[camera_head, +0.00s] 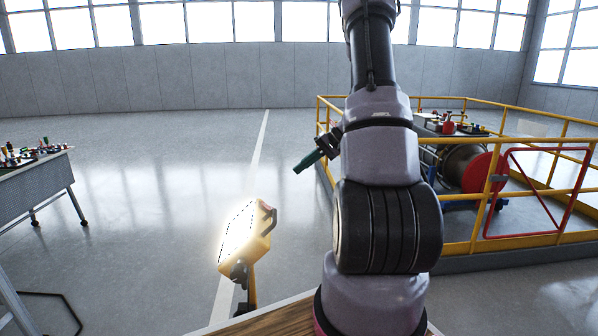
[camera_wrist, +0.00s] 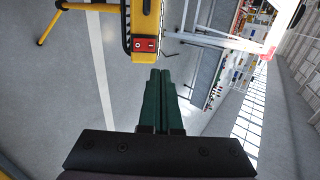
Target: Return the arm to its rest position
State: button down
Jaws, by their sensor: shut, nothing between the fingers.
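My gripper (camera_head: 301,166) sticks out to the left from behind my raised arm in the head view, in the air above the floor. In the wrist view my gripper (camera_wrist: 160,74) shows its two green fingers side by side, shut with nothing between them. My arm stands upright in the head view and hides part of the hangar behind it.
A lit yellow work lamp (camera_head: 243,238) stands left of my arm; it also shows in the wrist view (camera_wrist: 145,22). A table with tools (camera_head: 40,178) is at the left. A yellow railing (camera_head: 470,247) surrounds machinery at the right. Open floor lies between.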

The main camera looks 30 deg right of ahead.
dwell(0.3)
jog(key=s+a+r+t+h, duration=0.1)
jog(key=s+a+r+h, duration=0.2)
jog(key=s+a+r, duration=0.5)
jog(key=s+a+r+t+h, duration=0.2)
jog(key=s+a+r+h, duration=0.2)
jog(key=s+a+r, duration=0.4)
jog(key=s+r, duration=0.6)
jog(key=s, duration=0.1)
jog(key=shift+r, duration=0.25)
